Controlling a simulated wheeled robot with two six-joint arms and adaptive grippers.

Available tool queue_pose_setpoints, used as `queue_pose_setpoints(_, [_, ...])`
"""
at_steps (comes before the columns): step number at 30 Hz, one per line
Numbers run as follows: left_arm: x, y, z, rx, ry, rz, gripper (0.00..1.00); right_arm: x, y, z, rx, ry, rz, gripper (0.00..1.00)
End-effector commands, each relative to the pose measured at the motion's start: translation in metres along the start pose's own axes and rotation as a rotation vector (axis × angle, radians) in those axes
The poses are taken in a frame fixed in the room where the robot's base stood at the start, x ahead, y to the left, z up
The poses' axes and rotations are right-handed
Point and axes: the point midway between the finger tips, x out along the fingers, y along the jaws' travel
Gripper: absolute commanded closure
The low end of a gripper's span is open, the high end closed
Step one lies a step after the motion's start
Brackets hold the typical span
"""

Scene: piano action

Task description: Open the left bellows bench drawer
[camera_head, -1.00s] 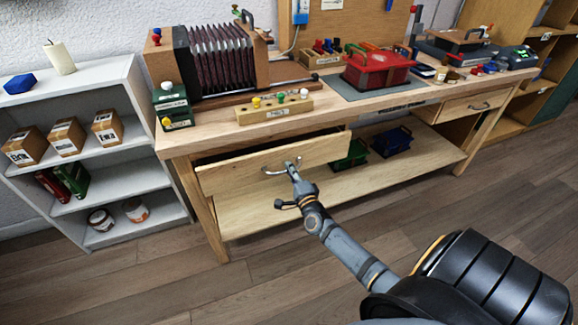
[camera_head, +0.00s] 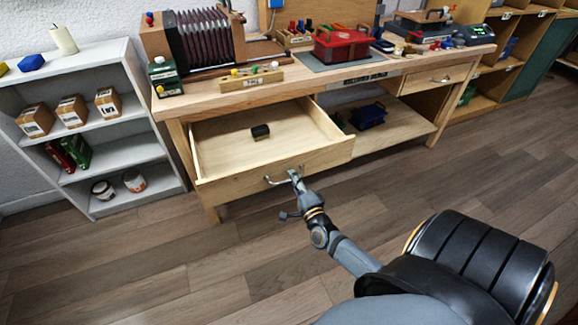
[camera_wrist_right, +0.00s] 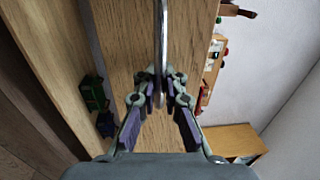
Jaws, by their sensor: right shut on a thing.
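The left bellows bench drawer (camera_head: 225,182) is pulled well out from under the left end of the wooden bench (camera_head: 215,101). In the right wrist view the handle (camera_wrist_right: 161,50) runs between the fingers of my right gripper (camera_wrist_right: 160,88). My left gripper is not in view.
A second drawer (camera_head: 436,78) at the bench's right end is closed. The bellows (camera_head: 204,40) and a red box (camera_head: 348,44) stand on the bench top. A grey shelf (camera_head: 118,150) stands close at the left. The wooden floor (camera_head: 150,258) before the bench is clear.

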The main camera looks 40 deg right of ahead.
Motion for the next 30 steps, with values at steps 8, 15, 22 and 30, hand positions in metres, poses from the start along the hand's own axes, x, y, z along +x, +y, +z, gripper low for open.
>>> queue_pose_setpoints(8, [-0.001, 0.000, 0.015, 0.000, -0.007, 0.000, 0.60, -0.037, -0.003, 0.000, 0.000, 0.000, 0.003, 1.00])
queue_pose_setpoints(15, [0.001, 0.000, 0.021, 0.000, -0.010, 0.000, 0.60, -0.047, -0.004, 0.000, 0.001, 0.000, 0.002, 1.00])
queue_pose_setpoints(22, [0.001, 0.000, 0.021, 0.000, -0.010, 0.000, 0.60, -0.048, -0.003, 0.000, 0.001, 0.000, 0.002, 1.00])
queue_pose_setpoints(30, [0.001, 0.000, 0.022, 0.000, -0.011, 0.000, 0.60, -0.048, -0.004, 0.000, 0.000, 0.000, 0.002, 0.74])
